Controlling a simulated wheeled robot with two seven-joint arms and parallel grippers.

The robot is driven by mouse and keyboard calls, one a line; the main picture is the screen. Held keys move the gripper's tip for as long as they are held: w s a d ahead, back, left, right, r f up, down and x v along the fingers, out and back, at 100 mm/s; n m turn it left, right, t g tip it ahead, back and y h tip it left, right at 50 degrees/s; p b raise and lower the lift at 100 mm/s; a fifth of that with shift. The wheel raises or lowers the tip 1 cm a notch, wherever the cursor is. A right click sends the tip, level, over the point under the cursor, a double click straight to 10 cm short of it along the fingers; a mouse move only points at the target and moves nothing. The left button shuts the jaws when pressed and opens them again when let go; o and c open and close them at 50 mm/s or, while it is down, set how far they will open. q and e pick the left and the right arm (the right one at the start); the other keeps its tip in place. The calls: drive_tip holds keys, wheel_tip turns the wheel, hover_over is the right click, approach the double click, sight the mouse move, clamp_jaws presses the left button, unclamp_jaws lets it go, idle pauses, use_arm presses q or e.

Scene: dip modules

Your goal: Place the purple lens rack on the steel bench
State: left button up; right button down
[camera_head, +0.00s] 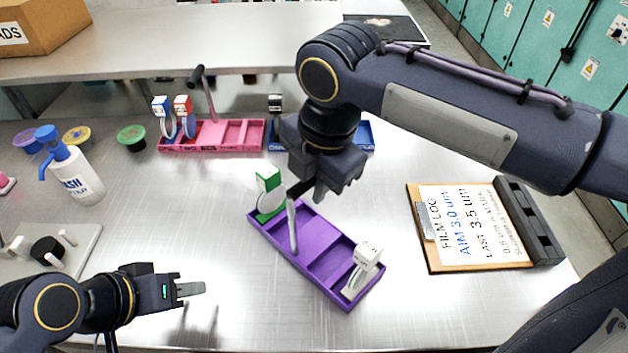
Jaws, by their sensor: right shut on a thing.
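The purple lens rack (335,262) is in the middle of the steel bench (180,245), set at a slant. It holds a green-and-white lens piece (268,188) at its far left end and a white one (362,268) at its near right end. My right gripper (293,225) is over the rack's far left part, shut on the rack; its fingers hide some of the contact. I cannot tell whether the rack touches the bench. My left gripper (190,289) is empty at the lower left, apart from the rack; its finger gap is not clear.
A pink rack (240,135) with blue and red lens pieces and a partly hidden blue rack (366,136) stand behind. A wash bottle (78,178) and lidded pots are left. A clipboard (470,228) lies right. Bench around the purple rack is clear.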

drive_tip(key=c, duration=1.8)
unclamp_jaws()
drive_tip(key=shift+f, duration=0.1)
drive_tip(key=o, duration=0.4)
